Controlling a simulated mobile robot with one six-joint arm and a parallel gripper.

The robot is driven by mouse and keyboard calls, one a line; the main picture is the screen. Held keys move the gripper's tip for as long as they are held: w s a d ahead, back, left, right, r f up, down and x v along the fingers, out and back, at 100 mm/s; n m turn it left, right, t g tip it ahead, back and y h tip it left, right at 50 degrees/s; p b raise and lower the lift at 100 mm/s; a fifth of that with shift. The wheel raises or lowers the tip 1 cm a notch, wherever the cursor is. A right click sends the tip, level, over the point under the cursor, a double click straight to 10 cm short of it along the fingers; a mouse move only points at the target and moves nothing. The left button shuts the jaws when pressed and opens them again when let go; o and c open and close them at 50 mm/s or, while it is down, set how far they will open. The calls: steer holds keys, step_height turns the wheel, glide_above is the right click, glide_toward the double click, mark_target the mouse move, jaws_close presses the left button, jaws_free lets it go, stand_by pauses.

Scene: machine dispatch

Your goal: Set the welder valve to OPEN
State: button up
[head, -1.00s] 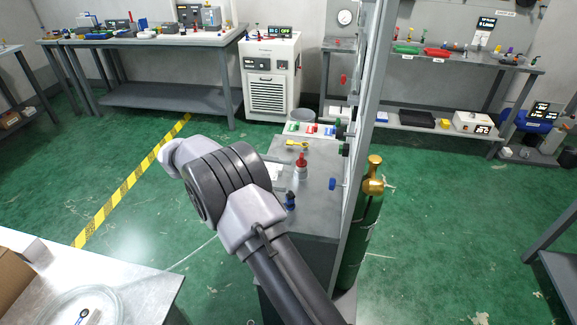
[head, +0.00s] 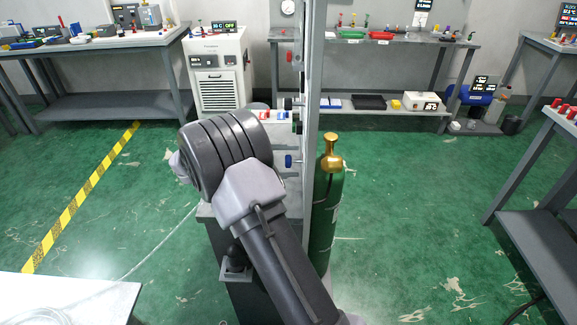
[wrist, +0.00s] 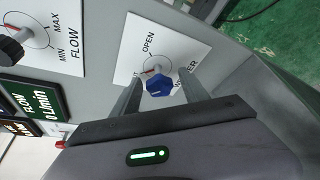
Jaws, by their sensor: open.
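The welder valve is a blue knob (wrist: 160,84) on a white plate (wrist: 138,58) marked OPEN, with a partly covered word ending in ER. In the wrist view, my gripper (wrist: 161,78) is open, with one finger on each side of the knob. I cannot tell whether the fingers touch it. The knob's exact setting is hard to read. In the head view, a small blue knob (head: 288,161) shows on the panel edge beside my arm. My gripper is hidden there behind my arm.
A black FLOW knob (wrist: 12,48) with MIN and MAX marks and a flow display (wrist: 38,104) are left of the valve in the wrist view. A green gas cylinder (head: 326,215) with a brass top stands right of the panel. Green floor is open to the right.

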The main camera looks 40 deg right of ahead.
steer(key=shift+d, duration=0.1)
jaws_close()
stand_by(0.4)
steer(key=m+h+p, duration=0.1)
steer(key=m+h, duration=0.1)
steer(key=m, duration=0.2)
steer(key=shift+t, duration=0.3)
steer(key=shift+m+h, duration=1)
steer(key=shift+m, duration=1.5)
jaws_free()
